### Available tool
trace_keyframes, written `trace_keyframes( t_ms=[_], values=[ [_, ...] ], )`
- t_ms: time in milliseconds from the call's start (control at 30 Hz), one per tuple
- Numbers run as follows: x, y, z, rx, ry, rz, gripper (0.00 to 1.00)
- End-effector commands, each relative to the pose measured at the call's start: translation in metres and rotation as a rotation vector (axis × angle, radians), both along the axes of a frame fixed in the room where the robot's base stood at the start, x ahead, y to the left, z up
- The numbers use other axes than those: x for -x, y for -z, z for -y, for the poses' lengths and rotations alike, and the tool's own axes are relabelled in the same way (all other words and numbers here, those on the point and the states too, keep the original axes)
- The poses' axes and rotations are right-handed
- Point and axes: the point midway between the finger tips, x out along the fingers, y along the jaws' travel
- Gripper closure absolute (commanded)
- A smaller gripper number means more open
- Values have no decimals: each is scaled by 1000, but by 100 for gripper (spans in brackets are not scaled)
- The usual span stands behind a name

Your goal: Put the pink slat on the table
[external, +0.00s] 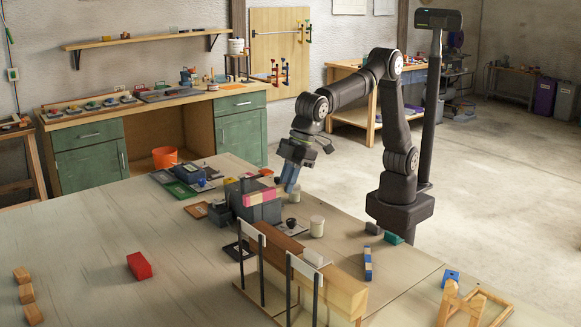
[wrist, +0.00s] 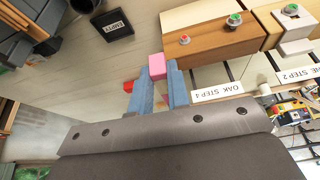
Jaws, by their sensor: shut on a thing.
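The pink slat (external: 265,197) shows in the external view as a pink and cream striped piece over a grey block. Its right end is by the fingertips of my gripper (external: 291,184). In the wrist view a plain pink end of the slat (wrist: 157,66) sits between the two blue fingers of my gripper (wrist: 162,80), which is shut on it. The rest of the slat is hidden there. I cannot tell whether the slat touches the grey block below. The wooden table (external: 90,240) stretches out in front and to the left.
A red block (external: 139,265) and small wooden blocks (external: 25,285) lie on the left. Wooden forms with dark posts (external: 325,280) stand at the front; one label reads "OAK STEP 4" (wrist: 217,92). A blue and cream piece (external: 368,263) lies right. The table's left middle is largely clear.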

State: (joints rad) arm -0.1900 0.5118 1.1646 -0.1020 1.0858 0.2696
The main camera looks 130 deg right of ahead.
Motion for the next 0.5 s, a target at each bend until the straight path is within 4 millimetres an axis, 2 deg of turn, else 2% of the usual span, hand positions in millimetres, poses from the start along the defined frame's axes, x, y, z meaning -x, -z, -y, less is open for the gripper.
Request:
trace_keyframes(
  t_ms=[33, 200, 300, 500],
  values=[
    [7, 0, -28, 0, -50, 0, 100],
    [36, 0, -108, 0, -198, 1, 100],
    [54, 0, -145, 0, -272, 2, 100],
    [81, 1, -194, -1, -373, 2, 100]
  ],
)
